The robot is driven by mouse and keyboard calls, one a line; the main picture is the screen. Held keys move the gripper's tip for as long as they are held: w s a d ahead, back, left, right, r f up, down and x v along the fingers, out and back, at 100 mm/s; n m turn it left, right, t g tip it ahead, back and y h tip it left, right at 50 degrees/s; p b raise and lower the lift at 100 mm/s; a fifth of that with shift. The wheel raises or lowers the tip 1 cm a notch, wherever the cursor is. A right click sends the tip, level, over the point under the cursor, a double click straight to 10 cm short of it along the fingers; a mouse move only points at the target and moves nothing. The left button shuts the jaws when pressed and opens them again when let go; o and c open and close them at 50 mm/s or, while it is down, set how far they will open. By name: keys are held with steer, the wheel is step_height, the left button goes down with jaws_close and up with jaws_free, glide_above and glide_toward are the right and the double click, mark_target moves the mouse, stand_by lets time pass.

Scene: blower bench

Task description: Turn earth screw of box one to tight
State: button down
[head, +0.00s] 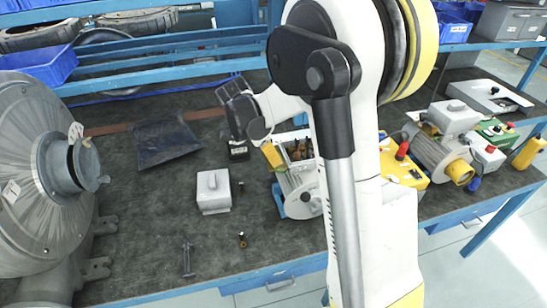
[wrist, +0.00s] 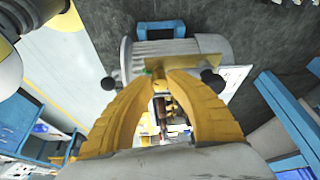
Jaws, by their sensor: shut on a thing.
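A motor (head: 303,193) with an open terminal box (head: 300,146) on top stands at the middle of the bench, partly behind my arm. Brown and dark parts show inside the box. My gripper (head: 272,155) reaches down at the box's left side. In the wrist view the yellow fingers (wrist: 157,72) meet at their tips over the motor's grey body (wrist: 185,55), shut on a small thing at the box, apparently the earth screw. The fingers hide most of it, so its tightness cannot be seen. No box number is readable.
A grey box-shaped cover (head: 213,190) stands on the bench left of the motor, with a small fitting (head: 242,240) and a T-shaped tool (head: 188,259) nearer the front. A big blower (head: 40,170) fills the left. Another motor (head: 440,155) stands at right.

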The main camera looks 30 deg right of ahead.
steer(key=c, duration=1.3)
jaws_free()
steer(key=shift+a, duration=0.1)
steer(key=shift+o, duration=0.2)
